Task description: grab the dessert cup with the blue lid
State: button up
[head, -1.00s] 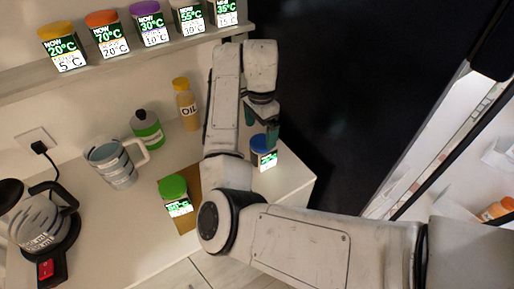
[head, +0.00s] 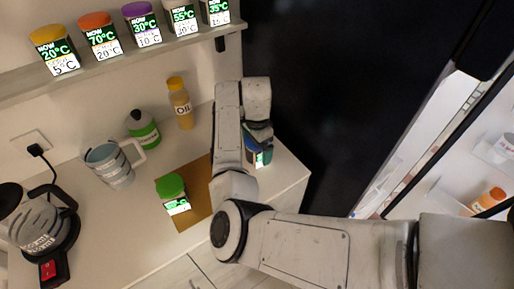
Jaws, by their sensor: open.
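The dessert cup with the blue lid (head: 261,158) stands near the right end of the counter in the head view. Most of it is hidden behind my gripper; a strip of its lit label and a bit of blue show. My gripper (head: 258,148) is down at the cup, with its dark green fingers around or beside it; I cannot tell whether they touch it. The jaws are open. The similar cup with the green lid (head: 171,187) stands to the left on a brown board.
The brown board (head: 196,215) lies left of my forearm. An oil bottle (head: 180,104), a green bottle (head: 143,130), a mug (head: 110,165) and a kettle (head: 42,225) stand on the counter (head: 120,225). Several lidded cups line the wall shelf (head: 95,72). An open fridge is at right.

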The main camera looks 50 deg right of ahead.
jog(key=shift+c, duration=0.3)
jog(key=c, duration=1)
jog(key=shift+r, duration=0.1)
